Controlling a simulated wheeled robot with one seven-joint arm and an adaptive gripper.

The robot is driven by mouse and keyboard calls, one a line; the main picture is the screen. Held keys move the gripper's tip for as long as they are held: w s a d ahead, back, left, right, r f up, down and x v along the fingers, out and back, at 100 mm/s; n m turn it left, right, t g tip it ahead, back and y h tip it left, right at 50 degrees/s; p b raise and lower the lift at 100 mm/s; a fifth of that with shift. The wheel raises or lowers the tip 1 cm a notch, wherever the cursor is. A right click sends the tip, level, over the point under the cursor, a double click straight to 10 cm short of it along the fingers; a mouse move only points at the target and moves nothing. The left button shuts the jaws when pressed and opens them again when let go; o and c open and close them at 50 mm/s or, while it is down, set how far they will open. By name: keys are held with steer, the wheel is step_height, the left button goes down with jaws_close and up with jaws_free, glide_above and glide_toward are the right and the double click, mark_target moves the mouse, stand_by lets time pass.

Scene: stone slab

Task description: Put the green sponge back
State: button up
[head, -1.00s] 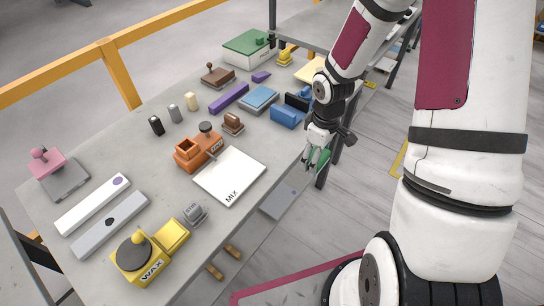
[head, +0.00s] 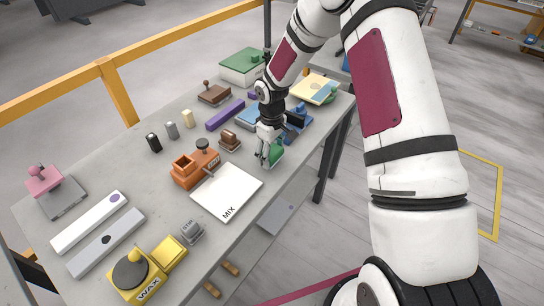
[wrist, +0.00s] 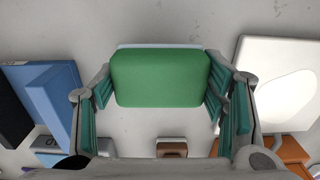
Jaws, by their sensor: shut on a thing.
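I cannot tell whether the sponge touches the slab (head: 130,190). My wrist and fingers hide part of the sponge in the head view.
Blue blocks (head: 298,128) stand just behind my gripper, partly hidden by it. A brown stamp (head: 229,141) and orange holder (head: 194,168) stand to the left. A cream board (head: 312,88) lies at the far right end.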

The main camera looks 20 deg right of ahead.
steer(key=shift+f, duration=0.95)
steer(key=shift+f, duration=0.2)
steer(key=o, duration=1.1)
